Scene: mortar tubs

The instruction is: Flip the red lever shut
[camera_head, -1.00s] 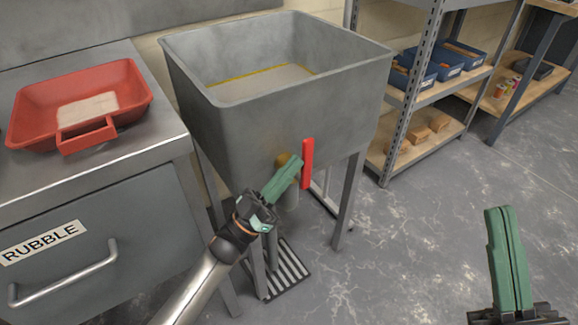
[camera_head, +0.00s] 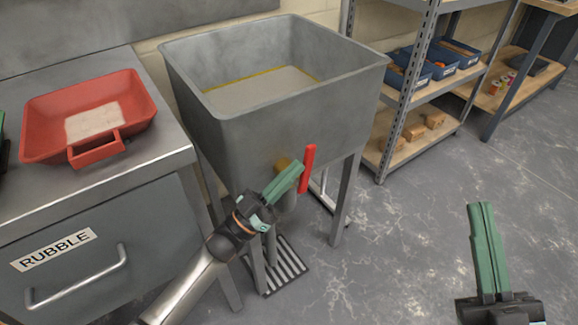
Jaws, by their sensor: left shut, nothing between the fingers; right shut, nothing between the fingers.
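The red lever (camera_head: 308,168) stands nearly upright on the outlet at the lower front of the grey tub (camera_head: 270,125), its top leaning slightly right. The brass-coloured outlet fitting (camera_head: 284,163) shows behind my fingers. My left gripper (camera_head: 299,167) is shut and empty, its green fingertips at the left side of the lever; I cannot tell whether they touch it. My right gripper (camera_head: 480,207) is shut and empty, pointing up over the floor at the lower right, well away from the lever.
A red tray (camera_head: 40,125) sits on the metal counter (camera_head: 160,144) at left, above a drawer marked RUBBLE (camera_head: 90,270). A slotted grate (camera_head: 285,268) lies under the tub. A shelf rack (camera_head: 425,95) stands behind right. Floor (camera_head: 400,240) between is clear.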

